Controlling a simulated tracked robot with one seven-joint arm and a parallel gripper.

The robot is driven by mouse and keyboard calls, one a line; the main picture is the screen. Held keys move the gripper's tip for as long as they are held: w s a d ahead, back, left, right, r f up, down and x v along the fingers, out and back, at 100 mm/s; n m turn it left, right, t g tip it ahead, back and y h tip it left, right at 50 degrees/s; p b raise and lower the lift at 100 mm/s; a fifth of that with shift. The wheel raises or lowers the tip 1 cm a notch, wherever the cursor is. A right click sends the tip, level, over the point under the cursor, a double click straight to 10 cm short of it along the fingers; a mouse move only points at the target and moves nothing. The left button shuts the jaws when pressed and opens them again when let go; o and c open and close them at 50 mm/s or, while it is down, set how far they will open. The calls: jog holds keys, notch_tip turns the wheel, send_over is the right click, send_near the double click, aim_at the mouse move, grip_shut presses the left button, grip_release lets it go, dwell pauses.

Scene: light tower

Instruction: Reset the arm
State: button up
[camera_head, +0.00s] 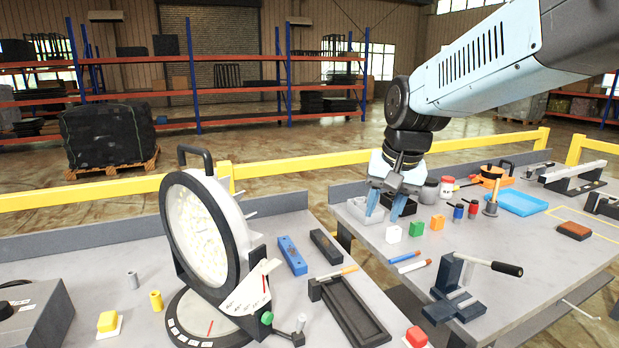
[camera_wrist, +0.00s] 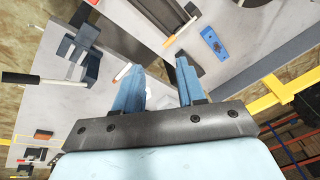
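I cannot tell if the fingers touch the bin. In the wrist view my gripper (camera_wrist: 158,75) shows its two blue fingers apart, with nothing clearly held between them. My arm reaches in from the upper right.
A round lamp (camera_head: 200,232) with a black handle stands on the left table. Green (camera_head: 416,229), orange (camera_head: 437,222) and white (camera_head: 393,234) cubes stand near my gripper. A clamp (camera_head: 457,290) stands in front. A yellow rail (camera_head: 300,164) runs behind.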

jog(key=s+d+n+t+h, duration=0.1)
jog(key=s+d+n+t, duration=0.1)
jog(key=s+d, duration=0.7)
jog(key=s, duration=0.3)
jog(key=shift+s+d+r+t, duration=0.15)
jog(key=shift+s+r+t, duration=0.15)
jog(key=shift+s, duration=0.05)
jog(key=shift+s, duration=0.15)
dwell(0.5)
